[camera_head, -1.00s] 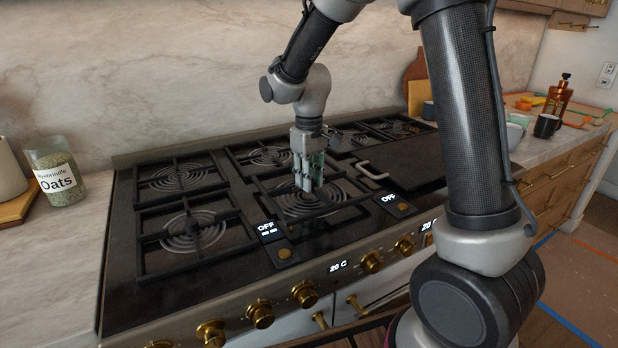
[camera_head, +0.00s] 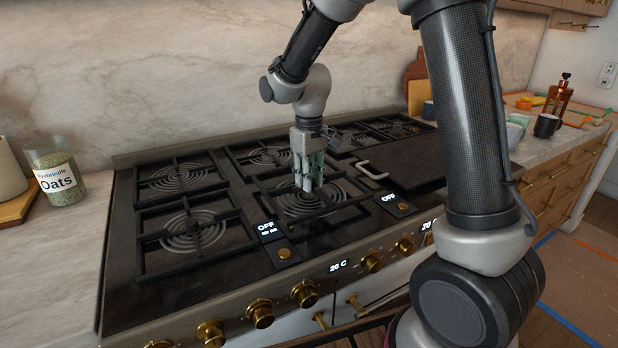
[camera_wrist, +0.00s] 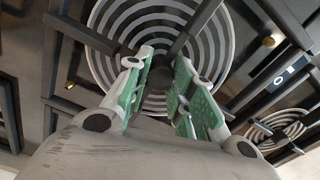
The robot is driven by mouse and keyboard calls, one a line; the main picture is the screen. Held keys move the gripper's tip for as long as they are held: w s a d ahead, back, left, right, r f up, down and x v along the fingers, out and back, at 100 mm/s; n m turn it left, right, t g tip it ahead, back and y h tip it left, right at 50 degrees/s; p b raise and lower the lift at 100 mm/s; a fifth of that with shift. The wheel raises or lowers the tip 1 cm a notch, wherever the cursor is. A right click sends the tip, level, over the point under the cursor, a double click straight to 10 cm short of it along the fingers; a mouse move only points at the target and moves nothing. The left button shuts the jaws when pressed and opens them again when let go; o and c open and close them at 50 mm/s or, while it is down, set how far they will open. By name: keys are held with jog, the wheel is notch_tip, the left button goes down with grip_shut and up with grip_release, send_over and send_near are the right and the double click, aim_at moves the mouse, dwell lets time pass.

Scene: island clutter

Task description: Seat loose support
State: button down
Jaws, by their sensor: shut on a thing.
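The loose support, a black pan support (camera_head: 330,211), is over the front middle burner (camera_head: 300,197) of the range. My gripper (camera_head: 308,186) points down at its middle. In the wrist view my gripper (camera_wrist: 158,78) has its green-padded fingers around the dark centre of the support (camera_wrist: 80,32), where its bars meet, and is shut on it. The ringed burner (camera_wrist: 120,20) shows beneath the bars. I cannot tell whether the support's feet are fully down, as the fingers and bars hide parts of it.
Other pan supports cover the left burners (camera_head: 190,230) and the back burners. A dark griddle plate with a pale handle (camera_head: 371,171) lies to the right. Brass knobs (camera_head: 304,293) line the front. An oats jar (camera_head: 58,178) stands on the left counter, and a dark mug (camera_head: 547,126) on the right.

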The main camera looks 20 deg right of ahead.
jog(key=shift+f, duration=1.05)
jog(key=c, duration=1.1)
grip_release()
jog(key=shift+c, duration=0.2)
notch_tip(320, 180, up, 12)
jog(key=s+d+r+m+t, duration=0.2)
jog(key=s+d, duration=0.5)
jog(key=s, duration=0.5)
jog(key=s+d+r+m+t, duration=0.2)
jog(key=s+d, duration=0.6)
jog(key=s, duration=0.5)
jog(key=shift+r+m, duration=0.35)
jog(key=shift+m, duration=0.25)
